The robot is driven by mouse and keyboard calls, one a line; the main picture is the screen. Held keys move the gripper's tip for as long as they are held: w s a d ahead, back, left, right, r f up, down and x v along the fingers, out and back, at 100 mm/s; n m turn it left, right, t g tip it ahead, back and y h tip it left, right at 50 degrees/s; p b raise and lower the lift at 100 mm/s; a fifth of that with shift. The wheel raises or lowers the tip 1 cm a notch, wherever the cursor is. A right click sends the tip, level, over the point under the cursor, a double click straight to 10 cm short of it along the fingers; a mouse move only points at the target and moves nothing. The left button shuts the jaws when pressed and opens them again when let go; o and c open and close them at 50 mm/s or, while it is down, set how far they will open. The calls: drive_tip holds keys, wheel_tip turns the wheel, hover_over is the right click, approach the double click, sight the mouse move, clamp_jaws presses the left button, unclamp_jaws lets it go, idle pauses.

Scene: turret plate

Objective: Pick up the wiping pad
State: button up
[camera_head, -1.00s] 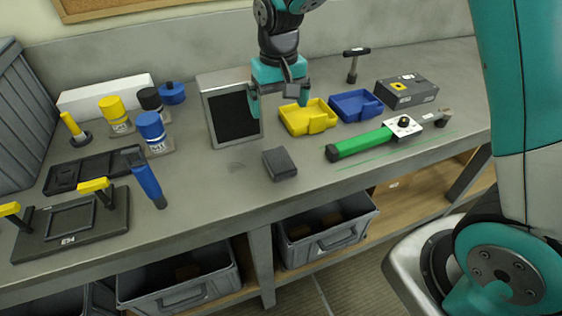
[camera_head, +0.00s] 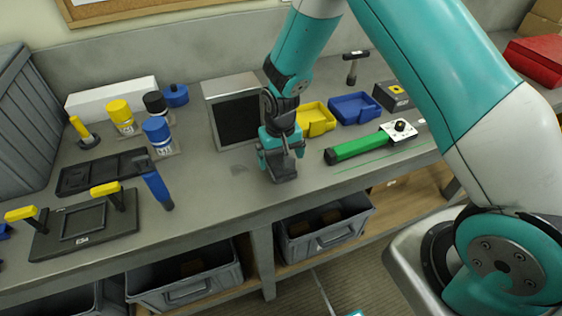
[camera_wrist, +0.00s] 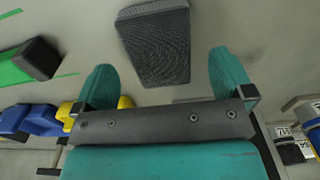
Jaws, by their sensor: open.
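The wiping pad (camera_head: 284,174) is a small dark grey block lying on the grey workbench. My gripper (camera_head: 281,168) is directly above it in the head view and partly hides it. In the wrist view, the pad (camera_wrist: 155,45) shows its dark textured face, just beyond and between my two teal fingers. My gripper (camera_wrist: 163,80) is open there, with a finger on either side and nothing held.
A grey-framed dark screen (camera_head: 237,118) stands behind my gripper. Yellow (camera_head: 316,119) and blue (camera_head: 355,108) trays and a green-handled tool (camera_head: 358,147) lie to the right. A blue-handled tool (camera_head: 157,188) and a black plate (camera_head: 55,242) lie left. The bench's front edge is close.

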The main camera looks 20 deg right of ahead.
sight(281, 163)
drive_tip(key=shift+f+p, duration=0.35)
drive_tip(key=shift+f, duration=1.1)
drive_tip(key=c, duration=1.1)
drive_tip(key=shift+r, duration=0.1)
wheel_tip(281, 163, up, 20)
drive_tip(key=b, duration=0.4)
drive_tip(key=shift+b, duration=0.4)
drive_tip(key=shift+o, duration=0.9)
